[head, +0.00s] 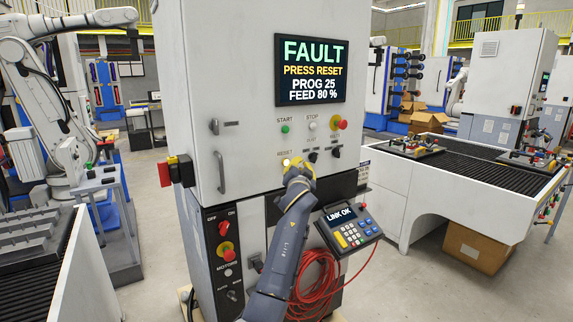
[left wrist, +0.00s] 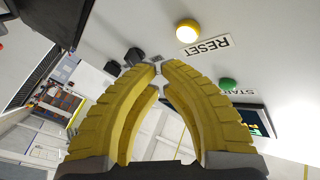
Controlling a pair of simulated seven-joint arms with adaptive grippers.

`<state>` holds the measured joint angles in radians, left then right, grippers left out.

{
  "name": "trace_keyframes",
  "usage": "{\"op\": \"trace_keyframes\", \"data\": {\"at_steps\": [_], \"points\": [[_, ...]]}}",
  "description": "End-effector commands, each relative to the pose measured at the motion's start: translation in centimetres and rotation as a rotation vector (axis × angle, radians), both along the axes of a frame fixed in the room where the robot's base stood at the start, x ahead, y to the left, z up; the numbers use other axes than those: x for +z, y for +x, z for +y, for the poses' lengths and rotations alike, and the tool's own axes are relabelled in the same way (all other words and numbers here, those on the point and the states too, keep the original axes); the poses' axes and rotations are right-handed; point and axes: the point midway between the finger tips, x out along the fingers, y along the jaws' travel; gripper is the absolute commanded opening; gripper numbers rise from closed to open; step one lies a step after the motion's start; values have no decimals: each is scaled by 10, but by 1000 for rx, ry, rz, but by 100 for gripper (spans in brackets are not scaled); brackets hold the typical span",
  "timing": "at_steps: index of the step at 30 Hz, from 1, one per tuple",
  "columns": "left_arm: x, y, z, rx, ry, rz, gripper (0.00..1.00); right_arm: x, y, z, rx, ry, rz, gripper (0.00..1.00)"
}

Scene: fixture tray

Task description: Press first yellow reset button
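The yellow reset button (head: 286,162) is on the front of the white machine cabinet (head: 240,60), beside the RESET label. It looks lit. In the left wrist view the round yellow button (left wrist: 187,31) stands out from the panel above the RESET label. My left gripper (head: 297,166) is in front of the panel, just right of the button in the head view. Its yellow fingers (left wrist: 160,66) come together at the tips with nothing between them. In the left wrist view the tips are apart from the button. My right gripper is not in view.
A screen (head: 310,70) reads FAULT, PRESS RESET. The green START button (head: 285,129), a red knob (head: 341,125) and black selectors (head: 336,152) are close by. A door handle (head: 221,172) is to the left. A keypad (head: 348,228) and red cable (head: 318,285) are below right.

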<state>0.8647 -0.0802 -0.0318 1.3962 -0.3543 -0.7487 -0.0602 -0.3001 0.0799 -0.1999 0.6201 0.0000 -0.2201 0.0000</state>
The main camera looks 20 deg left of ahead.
Motion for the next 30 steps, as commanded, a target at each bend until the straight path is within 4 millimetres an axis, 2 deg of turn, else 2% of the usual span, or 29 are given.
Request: {"op": "trace_keyframes", "data": {"at_steps": [9, 30], "points": [[0, 13, 15, 0, 1, -1, 0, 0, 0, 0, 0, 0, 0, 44], [0, 15, 17, -1, 0, 1, 0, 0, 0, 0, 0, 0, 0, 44]]}}
